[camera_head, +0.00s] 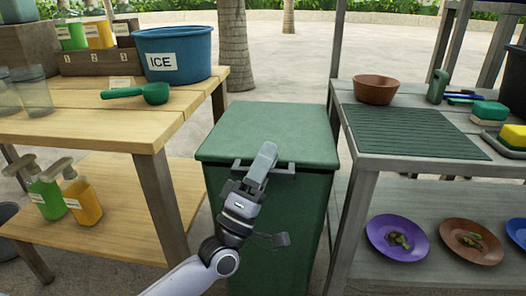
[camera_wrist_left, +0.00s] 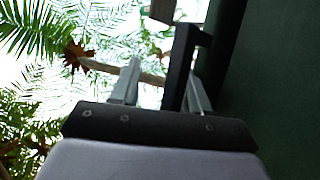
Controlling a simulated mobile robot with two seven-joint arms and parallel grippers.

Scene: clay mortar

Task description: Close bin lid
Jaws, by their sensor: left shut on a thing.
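The green bin (camera_head: 262,235) stands between two wooden tables. Its green lid (camera_head: 268,125) lies across the top of the bin, and I see no clear gap under its front edge. A grey bar handle (camera_head: 284,172) runs along the lid's front edge. My left gripper (camera_head: 263,160) is at this handle and shut on it. In the left wrist view the dark handle (camera_wrist_left: 186,65) shows between my two fingers, and the bin's dark green wall (camera_wrist_left: 275,80) fills the right side. My right gripper is out of view.
The left table (camera_head: 110,125) holds a blue ICE tub (camera_head: 175,52) and a green scoop (camera_head: 150,93). The right table (camera_head: 362,150) holds a brown bowl (camera_head: 376,89) and sponges (camera_head: 490,113). Both tables stand close beside the bin. Plates (camera_head: 397,238) rest on the lower right shelf.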

